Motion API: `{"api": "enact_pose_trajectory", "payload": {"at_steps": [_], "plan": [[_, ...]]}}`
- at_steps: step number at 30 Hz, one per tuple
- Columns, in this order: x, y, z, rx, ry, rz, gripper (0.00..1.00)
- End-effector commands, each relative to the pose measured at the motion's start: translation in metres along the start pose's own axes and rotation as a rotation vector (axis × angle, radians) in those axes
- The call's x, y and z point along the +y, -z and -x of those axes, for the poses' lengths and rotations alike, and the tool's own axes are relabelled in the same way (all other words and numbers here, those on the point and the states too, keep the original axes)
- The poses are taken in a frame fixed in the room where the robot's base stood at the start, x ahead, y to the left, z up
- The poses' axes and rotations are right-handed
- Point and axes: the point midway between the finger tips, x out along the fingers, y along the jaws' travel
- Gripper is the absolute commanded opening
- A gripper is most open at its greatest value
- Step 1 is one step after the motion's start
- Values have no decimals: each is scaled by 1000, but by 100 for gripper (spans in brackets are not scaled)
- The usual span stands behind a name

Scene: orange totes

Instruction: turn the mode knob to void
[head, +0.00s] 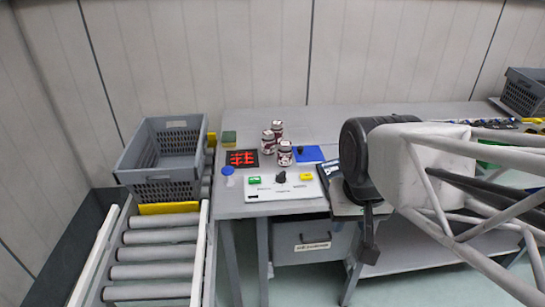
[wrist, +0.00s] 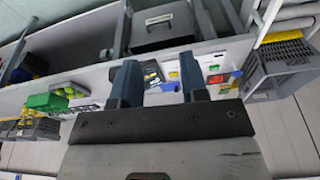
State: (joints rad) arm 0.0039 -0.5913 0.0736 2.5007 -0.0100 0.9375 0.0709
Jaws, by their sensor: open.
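The black mode knob (head: 281,177) stands on a white panel (head: 288,192) at the front of the grey bench in the head view. A green block (head: 254,180) is left of the knob and a yellow block (head: 306,177) is right of it. The panel's lettering and the knob's setting are too small to read. My gripper (head: 371,245) hangs right of the panel and in front of the bench edge, apart from the knob. In the wrist view my gripper (wrist: 158,75) shows two blue-grey fingers spread apart with nothing held between them.
Several jars (head: 284,154), a blue pad (head: 307,153) and a red-and-black grid (head: 242,158) lie behind the panel. A screen device (head: 330,170) stands right of it. A grey crate (head: 165,180) and rollers (head: 160,254) are at left. A drawer (head: 312,246) hangs below.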

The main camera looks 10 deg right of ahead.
Motion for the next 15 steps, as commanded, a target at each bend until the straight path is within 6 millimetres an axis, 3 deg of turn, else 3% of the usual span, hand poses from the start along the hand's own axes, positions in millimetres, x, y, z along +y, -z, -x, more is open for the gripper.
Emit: {"api": "enact_pose_trajectory", "payload": {"at_steps": [15], "plan": [[-16,103,-17,-54,-4,-220,40]]}}
